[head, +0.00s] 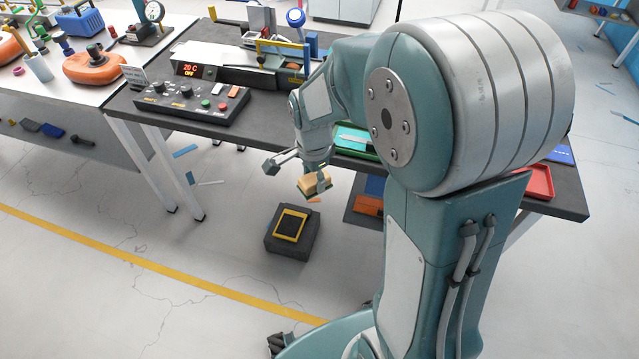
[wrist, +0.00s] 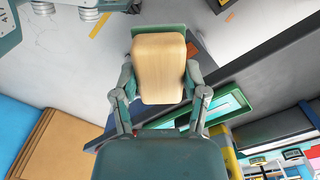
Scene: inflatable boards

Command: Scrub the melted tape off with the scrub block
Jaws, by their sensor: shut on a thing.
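My gripper (wrist: 158,78) is shut on the scrub block (wrist: 158,60), a tan block with a green layer at its far end. In the head view the block (head: 315,182) hangs in the air in front of the dark table's front edge, above the floor. The heat sealer (head: 233,70) stands on the table behind, its display reading 20 C OFF. The melted tape cannot be made out in either view.
A control panel (head: 190,98) with knobs and buttons lies at the table's front left. A green tray (head: 352,152) sits at the front edge near my arm. A dark pedestal (head: 292,246) with a yellow-framed pad stands on the floor below. A red tray (head: 540,182) lies right.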

